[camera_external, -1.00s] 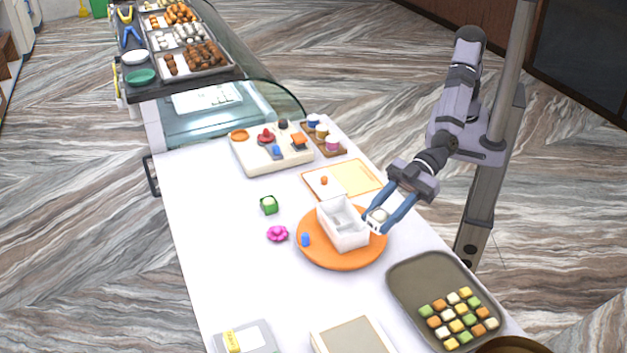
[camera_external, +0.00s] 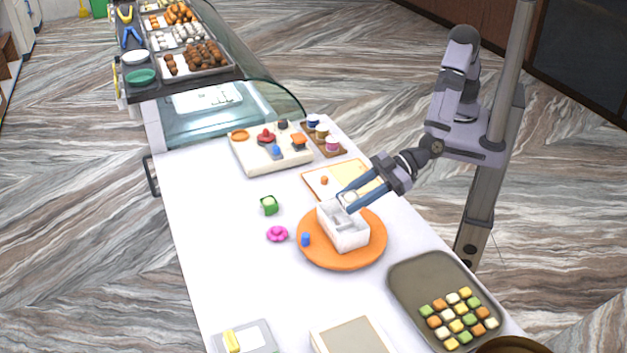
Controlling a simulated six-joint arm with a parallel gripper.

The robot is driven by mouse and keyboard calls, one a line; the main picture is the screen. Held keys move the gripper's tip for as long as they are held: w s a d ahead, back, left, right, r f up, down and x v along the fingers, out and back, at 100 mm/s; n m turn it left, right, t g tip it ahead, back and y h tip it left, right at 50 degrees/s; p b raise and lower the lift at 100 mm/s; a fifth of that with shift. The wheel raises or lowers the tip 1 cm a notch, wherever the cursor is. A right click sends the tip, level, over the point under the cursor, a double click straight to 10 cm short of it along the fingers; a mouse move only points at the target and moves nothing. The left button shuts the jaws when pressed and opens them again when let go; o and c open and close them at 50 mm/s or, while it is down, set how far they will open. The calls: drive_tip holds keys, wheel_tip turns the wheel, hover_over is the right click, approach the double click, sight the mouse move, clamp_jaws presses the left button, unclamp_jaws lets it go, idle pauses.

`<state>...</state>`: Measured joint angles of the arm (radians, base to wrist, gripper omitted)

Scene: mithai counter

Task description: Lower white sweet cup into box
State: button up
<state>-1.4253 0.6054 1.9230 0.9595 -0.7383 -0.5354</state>
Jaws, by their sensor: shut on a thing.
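The white box (camera_external: 348,237) stands on the round orange board (camera_external: 340,262), with its open top and inner dividers showing. My gripper (camera_external: 346,200) is shut on the white sweet cup (camera_external: 350,197), a small pale cup between the two blue fingers. The cup is at the back end of the box, over or just behind its far rim; I cannot tell its exact height. The fingers partly hide the cup and the box's back corner.
A small blue piece (camera_external: 306,239) sits on the orange board's left side. A grey tray of sweets (camera_external: 410,272) is at front right. An orange-edged board (camera_external: 317,183) lies behind the box.

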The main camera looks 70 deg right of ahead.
drive_tip(key=shift+f+b, duration=2.15)
drive_tip(key=shift+f, duration=0.15)
drive_tip(key=shift+f+b, duration=0.3)
drive_tip(key=shift+f, duration=0.55)
idle(0.4)
drive_tip(key=o, duration=1.1)
drive_tip(key=shift+r+p, duration=3.4)
drive_tip(key=shift+r, duration=0.1)
